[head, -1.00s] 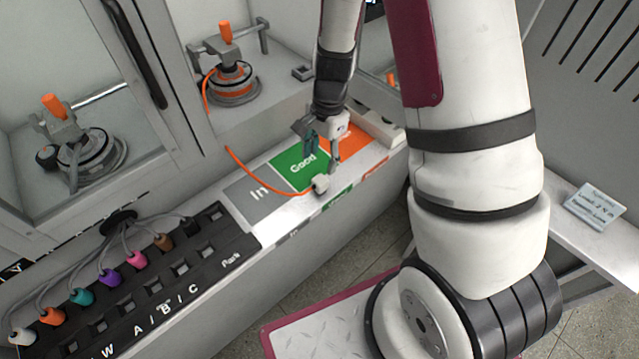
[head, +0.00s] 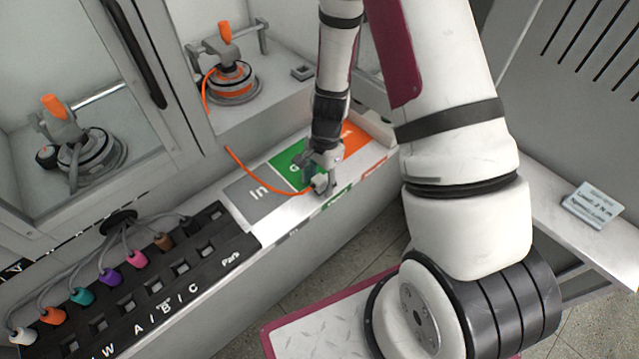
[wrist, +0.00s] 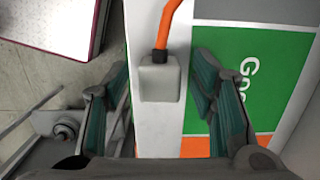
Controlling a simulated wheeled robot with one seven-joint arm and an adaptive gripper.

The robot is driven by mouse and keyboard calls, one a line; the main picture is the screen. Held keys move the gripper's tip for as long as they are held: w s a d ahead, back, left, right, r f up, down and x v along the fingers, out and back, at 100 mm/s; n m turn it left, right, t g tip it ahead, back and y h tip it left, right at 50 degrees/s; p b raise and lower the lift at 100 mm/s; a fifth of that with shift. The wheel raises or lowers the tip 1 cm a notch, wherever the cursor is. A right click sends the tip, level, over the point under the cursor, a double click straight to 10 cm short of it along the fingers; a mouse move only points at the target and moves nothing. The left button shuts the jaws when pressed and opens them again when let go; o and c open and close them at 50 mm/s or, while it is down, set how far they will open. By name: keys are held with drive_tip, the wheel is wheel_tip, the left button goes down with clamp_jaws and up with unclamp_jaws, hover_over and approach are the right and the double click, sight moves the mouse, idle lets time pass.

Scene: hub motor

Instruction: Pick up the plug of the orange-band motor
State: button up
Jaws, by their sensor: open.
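The plug (wrist: 161,82) is a grey-white block on the end of an orange cable (wrist: 168,22). It lies on the white front ledge beside the green Good panel (wrist: 232,58). In the head view the plug (head: 320,183) shows at the cable's end, partly covered by my gripper. The orange-band motor (head: 232,80) sits in the right-hand bay, with the cable running down from it. My gripper (wrist: 161,95) is open, with one finger on each side of the plug. I see gaps between the fingers and the plug in the wrist view.
A grey In panel (head: 250,197) and an orange panel (head: 352,142) flank the green one. A black socket strip (head: 130,300) with several coloured plugs lies at the lower left. A second motor (head: 85,155) stands behind the left window. The floor lies beyond the ledge's front edge.

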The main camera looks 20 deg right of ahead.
sight(319, 180)
clamp_jaws()
drive_tip(key=shift+r, duration=0.15)
drive_tip(key=shift+r, duration=0.65)
wheel_tip(319, 180, up, 2)
drive_tip(key=shift+s+r, duration=0.1)
drive_tip(key=s+r+p, duration=0.1)
drive_tip(key=s+p, duration=0.3)
drive_tip(key=s, duration=1.1)
drive_tip(key=shift+s+a+r+p, duration=0.2)
drive_tip(key=shift+s+r+p, duration=0.1)
drive_tip(key=shift+p, duration=0.1)
